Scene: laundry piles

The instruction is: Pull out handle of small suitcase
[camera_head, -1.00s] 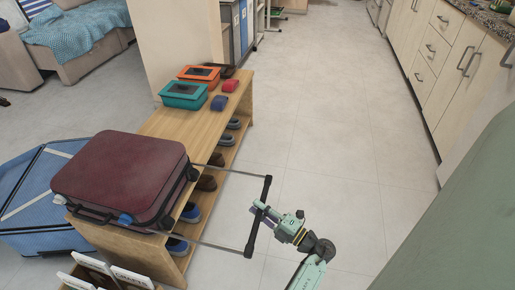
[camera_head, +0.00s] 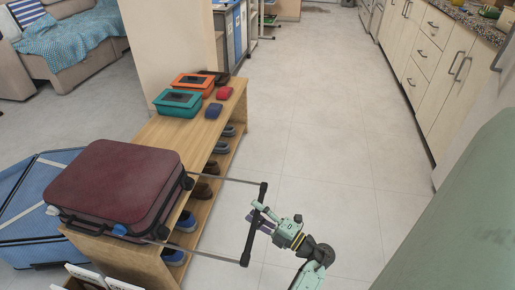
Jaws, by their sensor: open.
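The small dark red suitcase (camera_head: 118,185) lies flat on top of the wooden shoe bench (camera_head: 205,133). Its telescopic handle (camera_head: 254,222) sticks out to the right past the bench edge, with two thin grey rods ending in a black crossbar. My gripper (camera_head: 262,219) is at the crossbar from the right, with its fingers at about the middle of the bar. It is open. Whether the fingers touch the bar is too small to tell.
A teal box (camera_head: 177,102), an orange box (camera_head: 193,83) and small red and blue items sit on the bench. Shoes fill the shelves below. The tiled floor (camera_head: 320,130) to the right is clear. Cabinets line the right side.

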